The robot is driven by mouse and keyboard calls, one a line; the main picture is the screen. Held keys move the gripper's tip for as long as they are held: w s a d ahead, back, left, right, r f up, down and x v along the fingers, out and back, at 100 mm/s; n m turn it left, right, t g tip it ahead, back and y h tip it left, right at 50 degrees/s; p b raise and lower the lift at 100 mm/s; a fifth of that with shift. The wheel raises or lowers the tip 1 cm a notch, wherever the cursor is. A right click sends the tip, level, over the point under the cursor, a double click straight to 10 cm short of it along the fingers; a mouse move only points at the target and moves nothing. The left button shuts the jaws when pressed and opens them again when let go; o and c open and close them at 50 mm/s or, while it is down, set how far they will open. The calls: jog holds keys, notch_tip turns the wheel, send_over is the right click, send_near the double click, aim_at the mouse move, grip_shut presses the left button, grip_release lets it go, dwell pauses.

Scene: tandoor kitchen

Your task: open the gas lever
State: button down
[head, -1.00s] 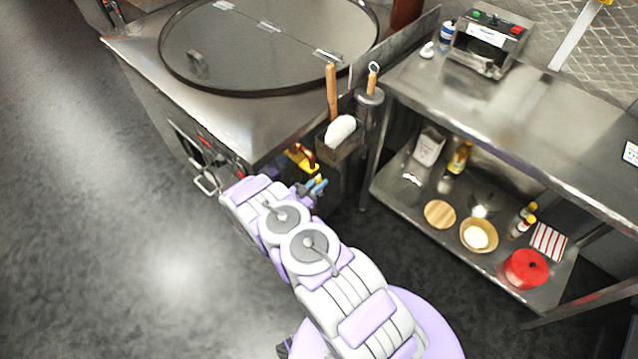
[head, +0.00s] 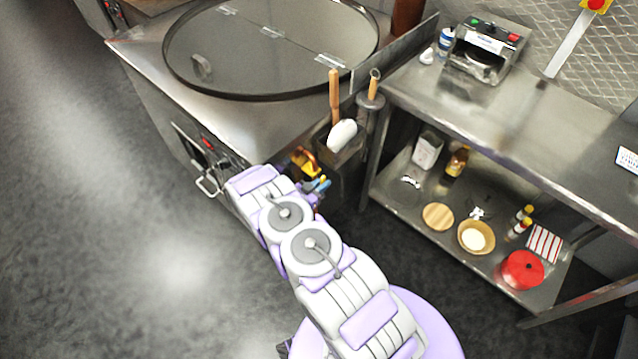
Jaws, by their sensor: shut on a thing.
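The tandoor unit (head: 150,75) stands at the upper left, with a steel top and a round dark-rimmed lid. At its front right corner is a small yellow fitting (head: 304,160), which looks like a gas valve or its lever. Blue-tipped parts (head: 320,184) show just below it. My white and lilac arm reaches up from the bottom to this corner and covers part of the front. My gripper is hidden behind the arm's far end, so its fingers and any contact with the lever do not show.
A metal handle (head: 207,184) juts from the unit's front, left of my arm. A holder (head: 340,160) with wooden-handled tools hangs at the right. A steel shelf table (head: 520,125) with food items stands farther right. The dark floor at left is clear.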

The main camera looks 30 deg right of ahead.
jog(key=shift+w+d+g+y+p, duration=0.3)
jog(key=shift+d+y+p, duration=0.1)
jog(key=shift+d+y, duration=0.3)
jog(key=shift+w+d+g+y+p, duration=0.3)
jog(key=shift+d+y, duration=0.25)
jog(key=shift+y, duration=0.25)
jog(key=c, duration=1.5)
grip_release()
jog(key=shift+c, duration=0.2)
jog(key=shift+o, duration=0.5)
jog(key=shift+d+f, duration=0.1)
jog(key=shift+f, duration=0.05)
jog(key=shift+s, duration=0.1)
jog(key=p+v, duration=0.2)
jog(key=v, duration=1.5)
jog(key=shift+p, duration=0.4)
jog(key=shift+a, duration=0.2)
